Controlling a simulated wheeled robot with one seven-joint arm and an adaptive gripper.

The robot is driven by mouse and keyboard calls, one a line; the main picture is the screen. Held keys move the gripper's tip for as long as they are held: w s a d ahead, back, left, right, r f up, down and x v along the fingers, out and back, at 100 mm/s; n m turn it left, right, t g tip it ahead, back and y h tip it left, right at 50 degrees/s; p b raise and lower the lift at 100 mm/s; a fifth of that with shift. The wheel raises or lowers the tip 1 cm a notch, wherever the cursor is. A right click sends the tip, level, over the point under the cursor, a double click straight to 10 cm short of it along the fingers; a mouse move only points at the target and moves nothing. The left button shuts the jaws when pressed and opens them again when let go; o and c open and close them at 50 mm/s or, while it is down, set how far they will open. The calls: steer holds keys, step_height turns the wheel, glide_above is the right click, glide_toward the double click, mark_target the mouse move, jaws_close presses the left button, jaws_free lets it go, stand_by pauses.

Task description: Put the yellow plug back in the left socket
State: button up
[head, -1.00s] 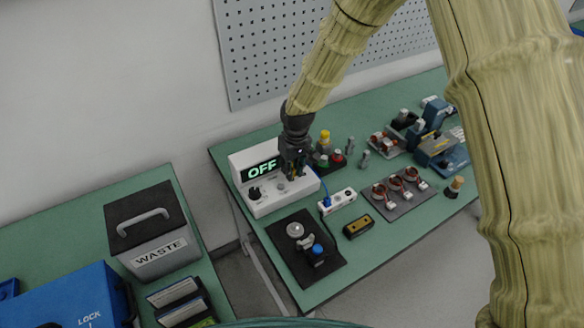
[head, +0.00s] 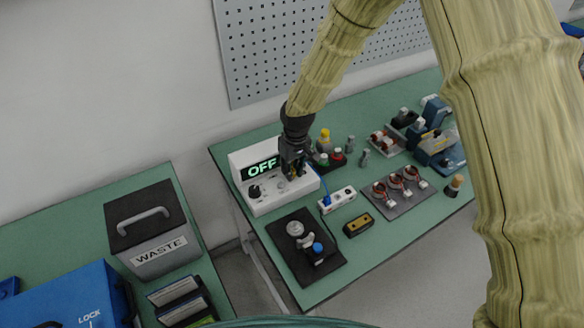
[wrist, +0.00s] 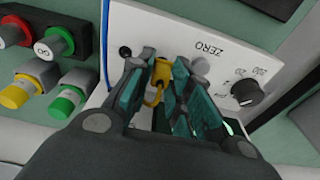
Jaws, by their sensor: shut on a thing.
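My gripper (head: 295,174) is over the front right part of the white tester box (head: 262,207), whose display reads OFF. In the wrist view my gripper (wrist: 168,88) has its teal finger pads closed around the yellow plug (wrist: 160,78). A yellow loop hangs at the plug's near end. The plug's far end is close to the white panel (wrist: 185,22); I cannot tell whether it touches or sits in a socket. A dark round hole (wrist: 125,51) shows in the panel beside the plug. Any socket behind the fingers is hidden.
The ZERO button (wrist: 200,66) and a black knob (wrist: 246,93) are on the panel. Coloured buttons (wrist: 53,40) stand beside the box. A white power strip (head: 338,200) with a blue plug, a black mat (head: 283,262) and a tray of copper-wound parts (head: 408,207) are on the green bench.

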steer(key=shift+f, duration=0.55)
stand_by(0.7)
steer(key=o, duration=0.9)
steer(key=shift+r, duration=0.1)
steer(key=r, duration=0.7)
steer(key=s+d+r, duration=0.1)
steer(key=r, duration=0.3)
steer(key=shift+s+r, duration=0.1)
steer(key=shift+r, duration=0.25)
